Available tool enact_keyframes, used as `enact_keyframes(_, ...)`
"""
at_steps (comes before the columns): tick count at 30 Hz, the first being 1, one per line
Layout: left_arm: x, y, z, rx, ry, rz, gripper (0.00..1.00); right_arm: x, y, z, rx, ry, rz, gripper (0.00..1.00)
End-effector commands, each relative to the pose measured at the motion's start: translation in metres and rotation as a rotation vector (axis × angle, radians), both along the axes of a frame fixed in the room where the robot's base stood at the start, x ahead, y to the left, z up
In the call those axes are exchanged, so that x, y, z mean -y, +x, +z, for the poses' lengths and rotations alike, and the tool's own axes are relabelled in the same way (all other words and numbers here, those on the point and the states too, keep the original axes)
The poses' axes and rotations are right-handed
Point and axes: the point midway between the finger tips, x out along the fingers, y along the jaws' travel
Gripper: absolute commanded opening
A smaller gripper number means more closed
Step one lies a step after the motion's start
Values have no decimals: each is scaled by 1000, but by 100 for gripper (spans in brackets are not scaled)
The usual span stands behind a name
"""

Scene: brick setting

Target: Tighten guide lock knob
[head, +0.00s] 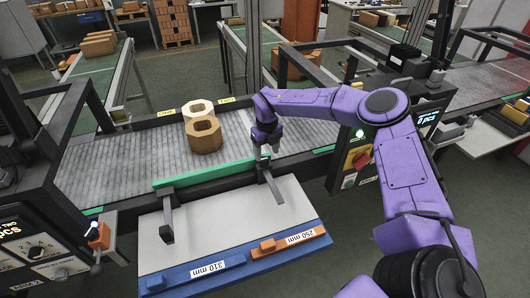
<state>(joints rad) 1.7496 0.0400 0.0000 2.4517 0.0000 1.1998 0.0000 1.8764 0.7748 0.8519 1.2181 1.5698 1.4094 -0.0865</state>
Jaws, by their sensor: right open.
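My purple right arm reaches in from the right, and its gripper (267,150) points down, open, at the right end of the green guide rail (212,172). The rail runs along the near side of the grey conveyor (110,165). Dark brackets carry it, a left one (167,222) and a right one (274,187) just below my gripper. I cannot make out a lock knob clearly; the gripper may hide it. I cannot tell whether the fingers touch anything. My left gripper is not in view.
A tan hollow block (204,137) and a paler one (198,108) stand on the conveyor behind the rail. In front lies a pale board (220,225) with a blue 310 mm bar (205,272) and an orange 250 mm bar (290,242). Control panels flank the conveyor.

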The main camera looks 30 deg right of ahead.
Motion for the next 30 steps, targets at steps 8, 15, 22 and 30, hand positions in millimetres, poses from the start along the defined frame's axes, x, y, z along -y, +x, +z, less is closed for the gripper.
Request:
enact_keyframes(8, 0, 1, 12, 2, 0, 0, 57, -1, 4, -34, -5, -2, 2, 65)
enact_keyframes(15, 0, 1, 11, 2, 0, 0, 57, -1, 4, -36, -4, -1, 1, 61)
enact_keyframes(22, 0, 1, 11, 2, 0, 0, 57, -1, 4, -36, -4, -2, 1, 9)
enact_keyframes(30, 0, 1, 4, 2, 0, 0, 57, -1, 4, -38, -2, -2, -28, 9)
